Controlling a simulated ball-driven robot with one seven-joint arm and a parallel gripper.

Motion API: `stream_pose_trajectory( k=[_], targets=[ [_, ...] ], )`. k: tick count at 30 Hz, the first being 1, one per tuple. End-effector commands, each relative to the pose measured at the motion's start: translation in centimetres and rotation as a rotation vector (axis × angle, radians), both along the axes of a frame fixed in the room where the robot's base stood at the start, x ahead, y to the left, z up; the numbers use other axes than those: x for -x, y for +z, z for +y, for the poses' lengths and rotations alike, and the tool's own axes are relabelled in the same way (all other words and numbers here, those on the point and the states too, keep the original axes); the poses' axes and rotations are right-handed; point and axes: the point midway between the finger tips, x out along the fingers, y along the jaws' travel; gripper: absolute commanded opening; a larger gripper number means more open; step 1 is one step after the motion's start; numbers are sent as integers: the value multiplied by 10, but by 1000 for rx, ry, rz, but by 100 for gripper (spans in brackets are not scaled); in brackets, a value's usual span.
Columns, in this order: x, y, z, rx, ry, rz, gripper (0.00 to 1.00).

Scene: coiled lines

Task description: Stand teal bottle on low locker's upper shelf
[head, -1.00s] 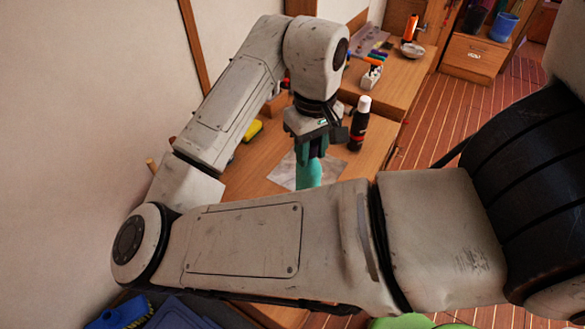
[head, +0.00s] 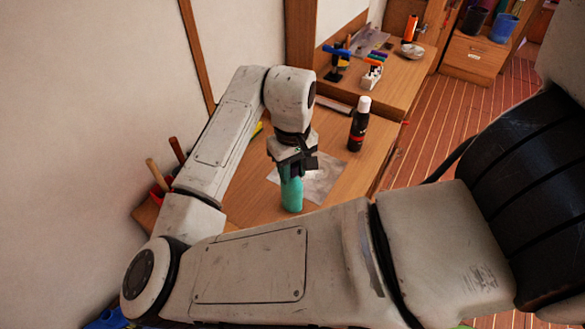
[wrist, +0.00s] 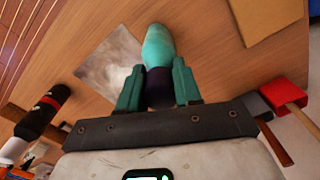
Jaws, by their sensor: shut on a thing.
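The teal bottle (head: 291,194) is upright over the wooden desk, at the edge of a grey sheet, in the head view. My gripper (head: 291,168) is shut on its dark upper part from above. In the wrist view the teal bottle (wrist: 158,45) extends away from between my gripper's teal fingers (wrist: 158,90). I cannot tell whether its base touches the desk. I cannot make out the low locker's upper shelf for certain.
A black bottle with a white cap (head: 359,124) stands on the desk to the right. Wooden-handled tools (head: 157,174) are at the left. A grey sheet (head: 322,178) lies flat. A farther desk holds an orange bottle (head: 410,29) and a bowl (head: 412,50).

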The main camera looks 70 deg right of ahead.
Motion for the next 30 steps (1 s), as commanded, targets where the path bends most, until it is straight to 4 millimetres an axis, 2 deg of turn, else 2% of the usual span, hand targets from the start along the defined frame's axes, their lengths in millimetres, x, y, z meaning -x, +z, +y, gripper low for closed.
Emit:
stream_pose_trajectory(
  k=[4, 5, 12, 23, 26, 30],
  targets=[
    [0, -3, 0, 1, 1, 1, 0],
    [0, -3, 0, 0, 1, 0, 35],
    [0, -3, 0, 0, 0, 0, 58],
    [0, 4, 0, 1, -1, -1, 59],
    [0, 17, -1, 3, 0, -2, 59],
    [0, 45, -1, 3, -2, -2, 59]
  ],
)
